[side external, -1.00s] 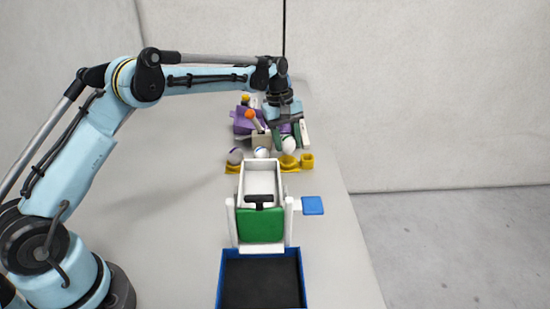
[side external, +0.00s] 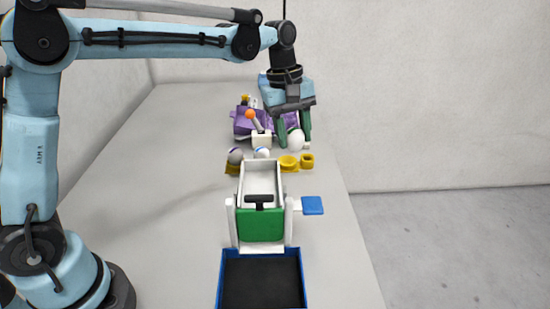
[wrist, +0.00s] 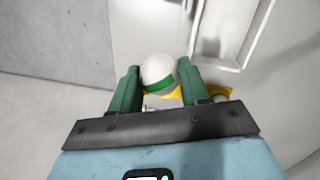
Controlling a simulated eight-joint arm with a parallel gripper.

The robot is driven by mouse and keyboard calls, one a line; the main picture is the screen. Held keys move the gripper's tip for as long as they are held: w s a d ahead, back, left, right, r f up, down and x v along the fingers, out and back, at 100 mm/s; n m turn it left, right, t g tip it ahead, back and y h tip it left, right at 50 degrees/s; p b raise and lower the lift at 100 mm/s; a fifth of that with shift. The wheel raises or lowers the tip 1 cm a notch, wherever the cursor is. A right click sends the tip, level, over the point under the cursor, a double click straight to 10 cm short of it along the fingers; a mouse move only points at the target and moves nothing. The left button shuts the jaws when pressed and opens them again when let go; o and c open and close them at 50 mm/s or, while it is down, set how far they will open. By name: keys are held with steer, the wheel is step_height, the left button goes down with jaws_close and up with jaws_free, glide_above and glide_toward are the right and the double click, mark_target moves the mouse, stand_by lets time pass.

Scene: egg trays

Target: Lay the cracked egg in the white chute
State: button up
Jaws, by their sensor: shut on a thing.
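My gripper (side external: 294,144) is shut on a white egg (side external: 296,140) at the far end of the table, right of the purple tray. In the wrist view the egg (wrist: 160,74) sits between the green fingers (wrist: 160,88) and shows a green band; I cannot make out a crack. The white chute (side external: 244,184) is a white-walled trough in the middle of the table, nearer the camera than the egg, with a green panel (side external: 260,225) at its near end. The chute's trough looks empty.
A grey egg (side external: 235,155) and a blue-marked egg (side external: 262,152) sit in yellow holders behind the chute, beside empty-looking yellow cups (side external: 307,161). A purple tray (side external: 243,124) and an orange-knobbed lever (side external: 250,115) stand behind. A blue bin (side external: 222,278) and blue pad (side external: 312,205) lie nearer.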

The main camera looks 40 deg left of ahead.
steer(key=s+a+r, duration=0.1)
steer(key=s+r, duration=0.1)
steer(key=s, duration=0.7)
steer(key=shift+s+a+f, duration=0.1)
steer(key=shift+f, duration=3.15)
steer(key=shift+f, duration=0.4)
steer(key=o, duration=0.7)
steer(key=shift+o, duration=0.2)
step_height(320, 180, up, 12)
steer(key=a, duration=0.2)
steer(key=shift+s, duration=0.45)
